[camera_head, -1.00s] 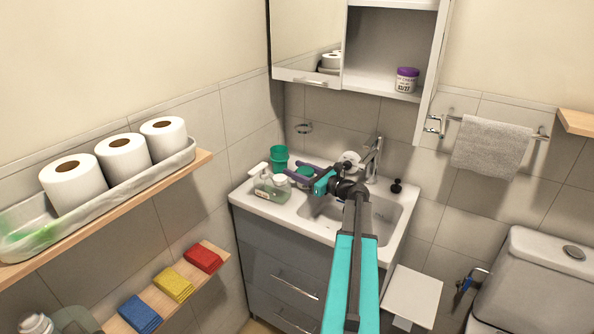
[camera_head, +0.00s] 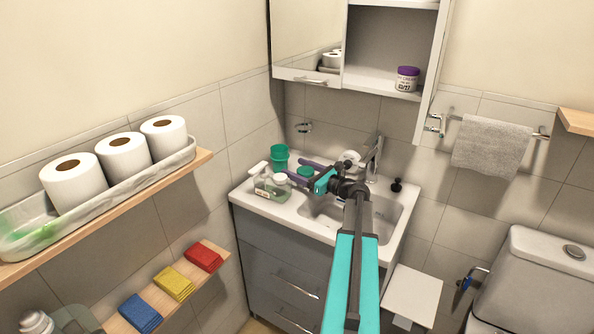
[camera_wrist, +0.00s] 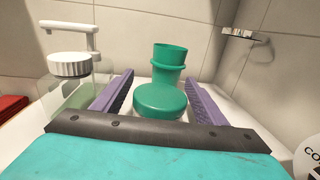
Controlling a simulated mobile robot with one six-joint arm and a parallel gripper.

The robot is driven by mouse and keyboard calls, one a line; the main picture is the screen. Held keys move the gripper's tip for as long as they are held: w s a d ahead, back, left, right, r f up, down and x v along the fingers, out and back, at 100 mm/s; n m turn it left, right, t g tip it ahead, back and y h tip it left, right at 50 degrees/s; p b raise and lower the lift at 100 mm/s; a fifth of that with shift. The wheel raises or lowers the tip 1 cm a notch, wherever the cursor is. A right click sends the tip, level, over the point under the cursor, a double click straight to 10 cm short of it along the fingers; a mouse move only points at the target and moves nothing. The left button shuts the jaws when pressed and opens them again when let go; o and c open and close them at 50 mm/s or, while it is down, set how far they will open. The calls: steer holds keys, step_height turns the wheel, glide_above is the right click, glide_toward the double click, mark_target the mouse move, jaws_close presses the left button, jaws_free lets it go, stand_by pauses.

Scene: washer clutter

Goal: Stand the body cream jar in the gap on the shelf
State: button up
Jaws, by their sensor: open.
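A round green-topped jar (camera_head: 304,174) stands on the sink counter. In the wrist view this green top (camera_wrist: 160,99) sits between the two purple fingers, and its label is out of sight. My gripper (camera_head: 294,168) is open around it, with space on both sides; the wrist view shows the fingers (camera_wrist: 159,80) too. I cannot tell from a label whether this is the body cream jar. The open cabinet shelf (camera_head: 368,80) has bare room left of a white jar with a purple lid (camera_head: 407,79), whose label seems to include "cream".
A green cup (camera_head: 280,157) stands just behind the green-topped jar. A clear pump bottle (camera_head: 265,184) is to the left. A white jar (camera_head: 350,158) and the faucet (camera_head: 373,158) are behind my arm. The mirror door (camera_head: 307,38) adjoins the open shelf.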

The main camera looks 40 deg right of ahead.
mark_target(312, 175)
steer(key=s+d+b, duration=0.1)
steer(key=s, duration=1.1)
steer(key=shift+d, duration=0.25)
steer(key=shift+w, duration=0.1)
